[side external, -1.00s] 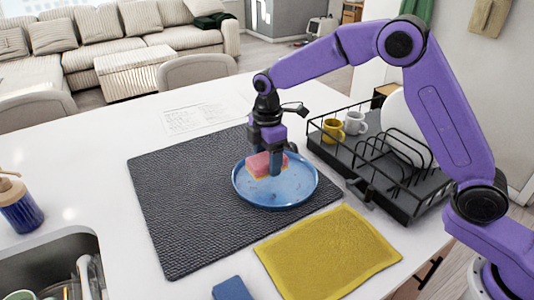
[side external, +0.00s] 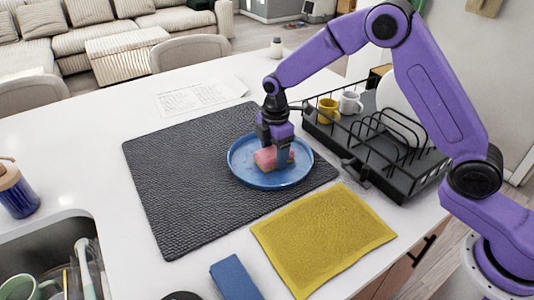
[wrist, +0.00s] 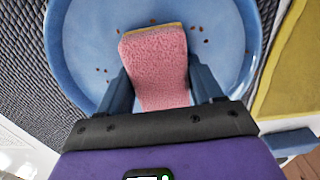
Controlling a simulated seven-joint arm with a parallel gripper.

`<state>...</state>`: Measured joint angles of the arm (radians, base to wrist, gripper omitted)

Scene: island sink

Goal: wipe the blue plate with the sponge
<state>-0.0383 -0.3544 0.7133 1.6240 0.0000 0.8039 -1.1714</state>
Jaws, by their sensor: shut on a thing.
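The blue plate (side external: 246,179) lies on the dark woven mat, near its right edge. My gripper (side external: 279,157) is over the plate, pointing down, shut on a pink sponge (side external: 266,157) with a yellow layer. The sponge is low at the plate's surface; I cannot tell for sure whether it touches. In the wrist view the sponge (wrist: 155,62) sits between both fingers, pink side towards the camera. Small brown crumbs show on the plate (wrist: 85,45) around the sponge's far end and to its left.
The dark mat (side external: 180,185) covers mid-counter. A black dish rack (side external: 400,170) with a yellow mug (side external: 327,111) and a white mug (side external: 350,103) stands right of the plate. A yellow cloth (side external: 322,237) and a blue object (side external: 235,279) lie in front. The sink (side external: 50,250) is lower left.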

